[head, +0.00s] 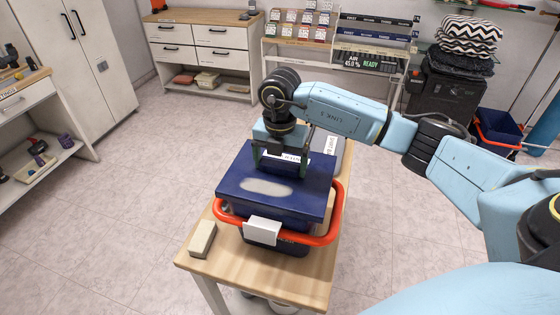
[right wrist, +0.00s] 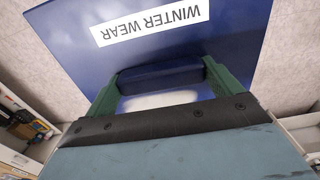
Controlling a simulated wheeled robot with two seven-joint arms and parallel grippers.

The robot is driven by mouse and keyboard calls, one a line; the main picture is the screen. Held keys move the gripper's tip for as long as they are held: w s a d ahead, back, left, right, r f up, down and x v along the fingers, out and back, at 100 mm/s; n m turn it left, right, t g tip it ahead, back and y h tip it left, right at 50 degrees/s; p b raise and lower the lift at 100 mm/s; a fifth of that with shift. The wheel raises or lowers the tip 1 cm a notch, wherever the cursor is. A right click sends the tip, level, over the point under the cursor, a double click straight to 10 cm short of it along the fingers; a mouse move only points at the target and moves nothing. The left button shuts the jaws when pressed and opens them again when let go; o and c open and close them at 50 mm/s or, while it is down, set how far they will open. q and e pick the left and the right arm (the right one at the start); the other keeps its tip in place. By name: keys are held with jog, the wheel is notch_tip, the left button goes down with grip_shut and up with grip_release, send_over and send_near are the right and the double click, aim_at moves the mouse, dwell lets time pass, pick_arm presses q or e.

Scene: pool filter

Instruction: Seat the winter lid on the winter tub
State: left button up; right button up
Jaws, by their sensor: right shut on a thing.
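The winter lid (head: 240,192) is a dark blue panel over the tub on the wooden table. Its "WINTER WEAR" label shows in the right wrist view, where the lid (right wrist: 240,35) fills the upper part. My right gripper (head: 284,152) is above the lid's far half, its green fingers shut on the lid's raised blue handle (right wrist: 160,75). The winter tub (head: 260,233) is dark, with an orange handle band around it and a white tag at the front. The lid hides the tub's opening, so I cannot tell whether the lid touches the rim. My left gripper is not in view.
The wooden table (head: 200,265) carries a beige block (head: 202,238) at front left and a grey item (head: 328,148) behind the tub. Drawers (head: 205,45) and a shelf stand at the back. A bin (head: 497,130) is at right. The floor at left is clear.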

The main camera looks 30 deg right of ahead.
jog(key=shift+f, duration=0.1)
jog(key=o, duration=0.9)
notch_tip(320, 180, up, 13)
jog(key=shift+r+b, duration=0.2)
jog(key=shift+b, duration=0.1)
